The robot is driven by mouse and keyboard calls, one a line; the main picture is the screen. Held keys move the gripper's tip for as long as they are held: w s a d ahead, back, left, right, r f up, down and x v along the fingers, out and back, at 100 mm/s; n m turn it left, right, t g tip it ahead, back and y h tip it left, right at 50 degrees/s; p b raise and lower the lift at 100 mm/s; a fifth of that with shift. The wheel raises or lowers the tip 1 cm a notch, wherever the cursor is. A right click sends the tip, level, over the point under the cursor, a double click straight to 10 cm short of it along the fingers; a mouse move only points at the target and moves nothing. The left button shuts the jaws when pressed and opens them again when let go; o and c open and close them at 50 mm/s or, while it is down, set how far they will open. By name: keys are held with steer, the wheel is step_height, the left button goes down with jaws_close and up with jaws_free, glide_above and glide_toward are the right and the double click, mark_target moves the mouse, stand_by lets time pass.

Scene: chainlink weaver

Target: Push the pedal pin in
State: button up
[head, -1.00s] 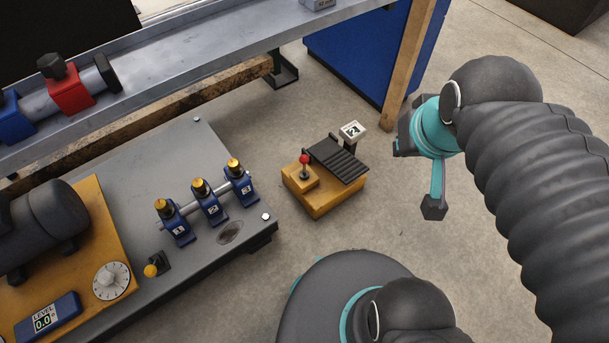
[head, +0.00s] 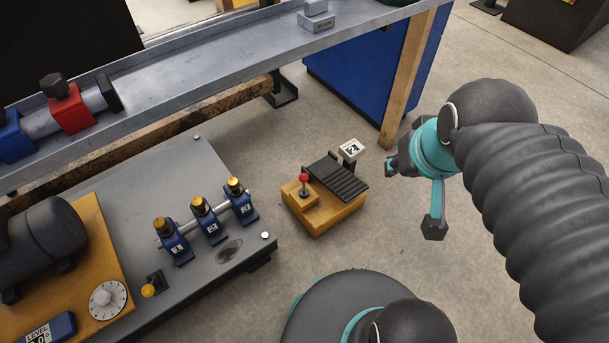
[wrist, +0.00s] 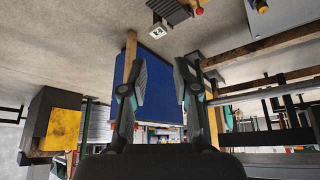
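The foot pedal is a yellow box (head: 325,214) on the floor with a black ribbed plate (head: 336,178). A pin with a red round knob (head: 304,178) stands upright at its left side. A small numbered sign (head: 350,149) stands at its back. In the wrist view the knob (wrist: 199,10) and sign (wrist: 157,31) show at the top edge. My gripper (head: 391,166) is in the air to the right of the pedal, apart from it. In the wrist view its two fingers (wrist: 160,68) are spread with nothing between them.
A grey machine bed (head: 190,240) with blue numbered clamps (head: 208,225) lies left of the pedal. A long metal rail bench (head: 230,55) runs behind, with a wooden leg (head: 407,85) and blue cabinet (head: 365,70) at its right end. Floor between pedal and gripper is clear.

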steer(key=o, duration=0.4)
steer(key=w+f+g, duration=0.1)
steer(key=f, duration=0.1)
steer(key=w+d+f+g+b, duration=0.1)
steer(key=f, duration=0.2)
steer(key=w+f+m+g, duration=0.1)
steer(key=f, duration=0.1)
steer(key=shift+d+f, duration=0.35)
steer(key=shift+f, duration=0.05)
steer(key=shift+c, duration=0.2)
steer(key=m+y+b, duration=0.5)
steer(key=m+y, duration=0.8)
steer(key=m, duration=0.6)
glide_toward(307, 175)
steer(key=shift+g, duration=0.3)
steer(key=b+x, duration=0.1)
steer(key=x, duration=1)
steer(key=shift+w+a, duration=0.1)
jaws_close()
